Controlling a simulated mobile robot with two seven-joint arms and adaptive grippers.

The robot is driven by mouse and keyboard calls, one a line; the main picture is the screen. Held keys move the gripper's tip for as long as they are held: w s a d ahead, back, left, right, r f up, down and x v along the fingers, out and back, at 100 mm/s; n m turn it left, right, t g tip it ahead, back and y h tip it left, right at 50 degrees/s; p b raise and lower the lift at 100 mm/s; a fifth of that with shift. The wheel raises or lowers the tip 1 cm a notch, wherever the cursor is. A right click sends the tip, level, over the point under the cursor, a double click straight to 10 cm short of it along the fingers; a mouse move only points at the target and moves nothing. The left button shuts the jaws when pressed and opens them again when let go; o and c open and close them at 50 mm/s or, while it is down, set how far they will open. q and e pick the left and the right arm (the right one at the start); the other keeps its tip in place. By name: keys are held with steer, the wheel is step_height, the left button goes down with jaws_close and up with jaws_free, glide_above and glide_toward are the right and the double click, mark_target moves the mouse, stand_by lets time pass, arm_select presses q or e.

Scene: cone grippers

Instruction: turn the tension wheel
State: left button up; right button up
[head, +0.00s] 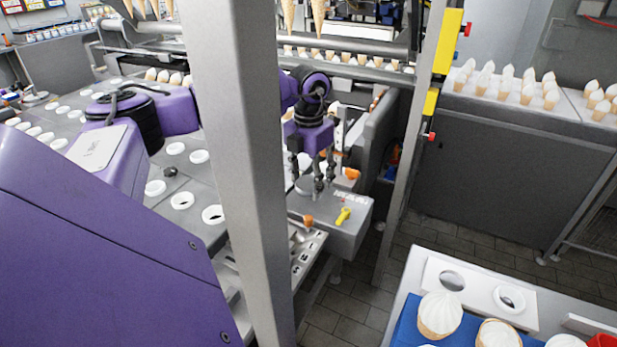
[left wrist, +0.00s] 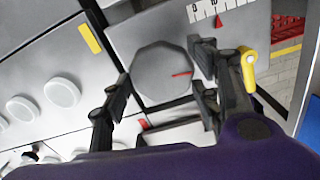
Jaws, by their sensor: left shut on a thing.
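The tension wheel (left wrist: 158,72) is a grey, many-sided disc with a red mark on its face, seen in the left wrist view. My left gripper (left wrist: 163,75) has its dark fingers on opposite sides of the wheel's rim and is shut on it. A white scale (left wrist: 210,9) with a red pointer (left wrist: 218,21) lies beside the wheel. My right gripper is not in view.
A yellow lever (left wrist: 248,68) stands close to the right finger; it also shows on the box (head: 343,215). A grey post (head: 237,150) crosses the head view. A conveyor with white rings (head: 182,200) lies left. A table with large cones (head: 440,312) stands front right.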

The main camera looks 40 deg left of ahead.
arm_select(q)
steer(key=shift+a+r+n, duration=0.1)
steer(key=shift+r+n, duration=0.05)
steer(key=shift+n, duration=0.85)
steer(key=n, duration=0.2)
steer(key=shift+n+p, duration=0.3)
steer(key=shift+p, duration=0.1)
steer(key=n+p, duration=0.1)
steer(key=n, duration=0.4)
steer(key=n+p, duration=0.2)
steer(key=n, duration=0.3)
steer(key=shift+n, duration=0.4)
steer(key=shift+s+d+n+p, duration=0.15)
steer(key=shift+n+p, duration=0.65)
steer(key=shift+n, duration=0.9)
arm_select(e)
step_height(320, 180, up, 6)
steer(key=w+a, duration=0.1)
steer(key=w, duration=0.1)
steer(key=shift+w+a+f+t+y, duration=0.15)
steer(key=shift+f+t+y, duration=0.05)
steer(key=shift+t+y, duration=0.1)
arm_select(q)
steer(key=shift+f, duration=0.2)
arm_select(e)
steer(key=shift+w+a, duration=0.1)
steer(key=shift+w, duration=0.1)
arm_select(q)
steer(key=o, duration=1.1)
